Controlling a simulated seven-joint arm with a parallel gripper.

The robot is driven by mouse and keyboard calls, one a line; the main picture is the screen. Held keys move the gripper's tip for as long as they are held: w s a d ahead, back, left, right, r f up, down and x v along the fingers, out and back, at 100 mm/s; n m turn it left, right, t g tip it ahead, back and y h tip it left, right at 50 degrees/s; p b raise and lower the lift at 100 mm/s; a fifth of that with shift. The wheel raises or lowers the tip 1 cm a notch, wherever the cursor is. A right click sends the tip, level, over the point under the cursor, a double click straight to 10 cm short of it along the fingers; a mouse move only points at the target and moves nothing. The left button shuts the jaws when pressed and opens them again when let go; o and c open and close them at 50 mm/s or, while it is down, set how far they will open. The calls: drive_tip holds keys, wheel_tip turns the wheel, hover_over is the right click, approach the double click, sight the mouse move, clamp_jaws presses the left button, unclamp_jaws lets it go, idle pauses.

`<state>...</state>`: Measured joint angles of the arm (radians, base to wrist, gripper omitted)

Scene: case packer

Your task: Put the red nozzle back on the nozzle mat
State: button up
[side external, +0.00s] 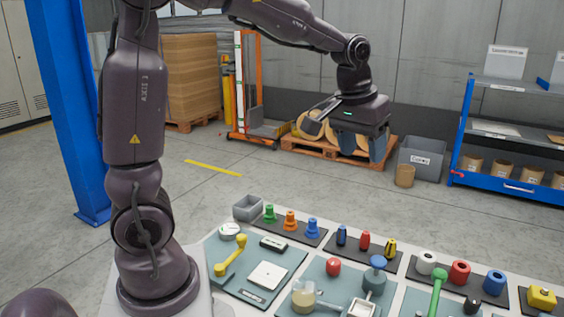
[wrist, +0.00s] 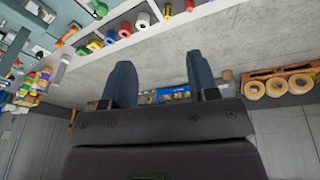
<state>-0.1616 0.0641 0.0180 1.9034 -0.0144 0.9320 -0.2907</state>
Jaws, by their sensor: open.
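My gripper (side external: 362,146) is open and empty, high above the floor beyond the far side of the bench. In the wrist view its two fingers (wrist: 160,75) are spread with nothing between them. I cannot tell for sure which is the red nozzle. Another dark mat (side external: 308,240) holds green, orange and blue stepped pieces; I cannot tell which mat is the nozzle mat.
White, red and blue rings stand on a further dark mat (side external: 455,283). A grey bin (side external: 248,207) is at the bench's back left. A blue shelf (side external: 515,120) and a pallet (side external: 330,148) are beyond.

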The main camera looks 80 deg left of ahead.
drive_tip(key=s+d+r+m+t, duration=0.1)
drive_tip(key=s+d+m, duration=0.1)
drive_tip(key=s, duration=0.6)
drive_tip(key=s+d+r+m+t, duration=0.1)
drive_tip(key=s+d+m, duration=0.2)
drive_tip(key=s, duration=0.6)
drive_tip(key=shift+s+d+t, duration=0.15)
drive_tip(key=shift+d+t, duration=0.25)
drive_tip(key=shift+d, duration=0.35)
